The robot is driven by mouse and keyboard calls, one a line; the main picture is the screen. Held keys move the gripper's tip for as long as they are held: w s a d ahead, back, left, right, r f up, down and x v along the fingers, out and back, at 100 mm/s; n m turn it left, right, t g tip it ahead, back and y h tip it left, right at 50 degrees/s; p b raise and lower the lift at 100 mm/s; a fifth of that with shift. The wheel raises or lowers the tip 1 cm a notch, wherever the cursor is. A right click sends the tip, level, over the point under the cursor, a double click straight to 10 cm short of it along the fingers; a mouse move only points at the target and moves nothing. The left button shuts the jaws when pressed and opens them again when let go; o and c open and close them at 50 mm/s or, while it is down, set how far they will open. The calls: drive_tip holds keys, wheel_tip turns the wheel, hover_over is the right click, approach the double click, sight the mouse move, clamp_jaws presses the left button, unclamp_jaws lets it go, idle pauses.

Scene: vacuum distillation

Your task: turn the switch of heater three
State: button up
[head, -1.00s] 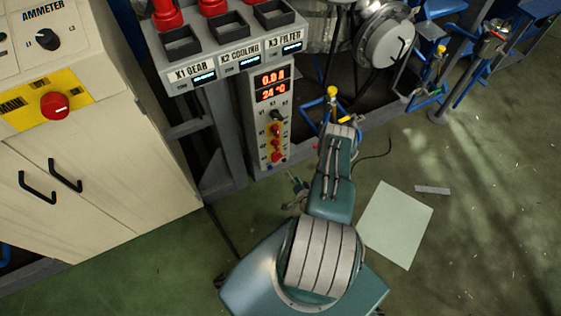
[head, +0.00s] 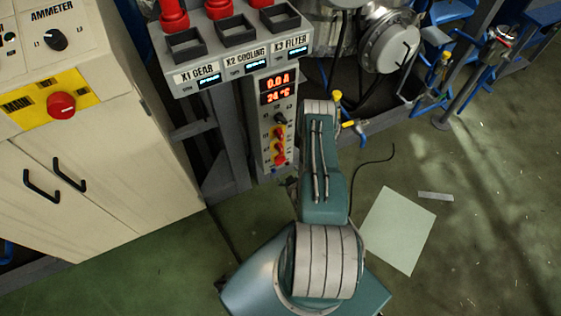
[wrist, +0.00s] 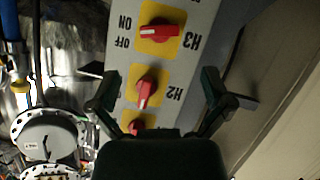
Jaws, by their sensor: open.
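The heater three switch is a red knob on a yellow plate marked H3 (wrist: 158,32) at the top of the wrist view, its handle lying roughly crosswise. It looks like the lowest red switch (head: 279,159) on the grey control panel (head: 265,140) in the head view. The H2 switch (wrist: 145,90) is mid-picture in the wrist view, its handle more upright. My gripper (wrist: 160,95) is open, its fingers spread on either side of the panel around H2's level in the picture. I see no contact with H3. In the head view my arm mostly hides the gripper.
Another red switch (wrist: 137,127) is partly hidden by my gripper. The panel's display (head: 278,87) is lit above the switches. A cream cabinet (head: 110,190) stands left. A round metal flange (head: 390,45) and blue-handled valves stand right. A pale sheet (head: 397,230) lies on the floor.

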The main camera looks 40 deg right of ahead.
sight(281, 162)
drive_tip(key=x, duration=0.8)
drive_tip(key=shift+w, duration=0.2)
drive_tip(key=c, duration=1.1)
